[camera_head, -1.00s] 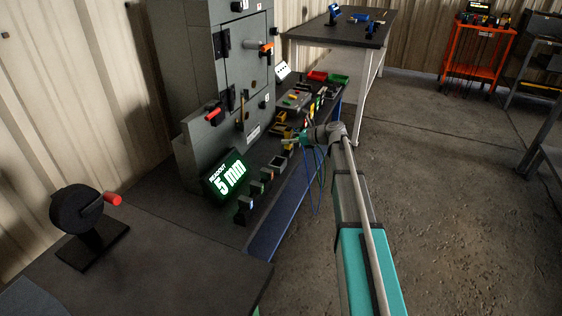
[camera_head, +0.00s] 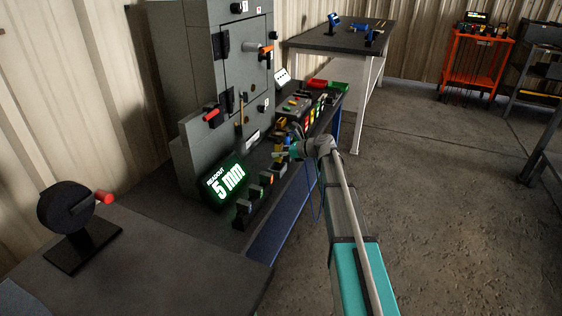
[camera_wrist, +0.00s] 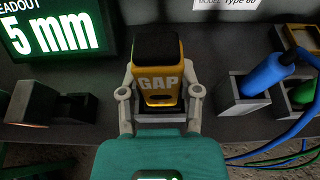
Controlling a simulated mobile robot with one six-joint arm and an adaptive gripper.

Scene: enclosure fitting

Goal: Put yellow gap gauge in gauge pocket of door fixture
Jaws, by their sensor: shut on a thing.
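The yellow gap gauge (camera_wrist: 160,78) has a dark top and the word GAP on its face. It stands upright between the two fingers of my gripper (camera_wrist: 158,100) in the wrist view. My gripper is shut on it. In the head view my gripper (camera_head: 281,154) is over the bench in front of the grey door fixture (camera_head: 195,95). The gauge is too small there to tell apart from the yellow parts near it. A grey edge shows under the gauge in the wrist view; whether the gauge touches it or sits in a pocket I cannot tell.
A lit readout (camera_head: 228,180) showing 5 mm stands left of my gripper; it also shows in the wrist view (camera_wrist: 50,40). A grey holder with a blue-handled plug (camera_wrist: 266,75) and loose cables is close on the right. Dark blocks (camera_wrist: 50,105) stand on the left.

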